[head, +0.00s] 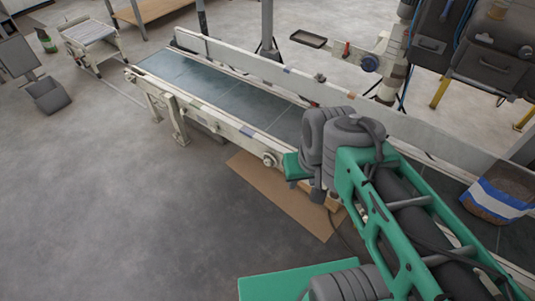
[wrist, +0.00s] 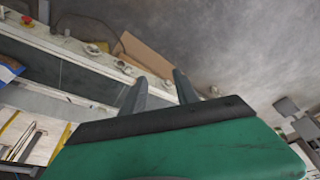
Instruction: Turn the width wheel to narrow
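I cannot clearly tell which part is the width wheel. A small round knob (head: 270,160) sits on the near side rail of the conveyor (head: 225,96) in the head view. Several small round fittings show along the rail in the wrist view, one of them pale (wrist: 92,49). My gripper (wrist: 160,77) shows two grey fingers standing apart with nothing between them. They point toward the conveyor rail and the floor beside it. In the head view my arm covers part of the near rail, and the fingers cannot be made out.
A brown cardboard sheet (head: 288,196) lies on the floor beside the conveyor. A blue and white bag of pellets (head: 499,194) is on the belt at the right.

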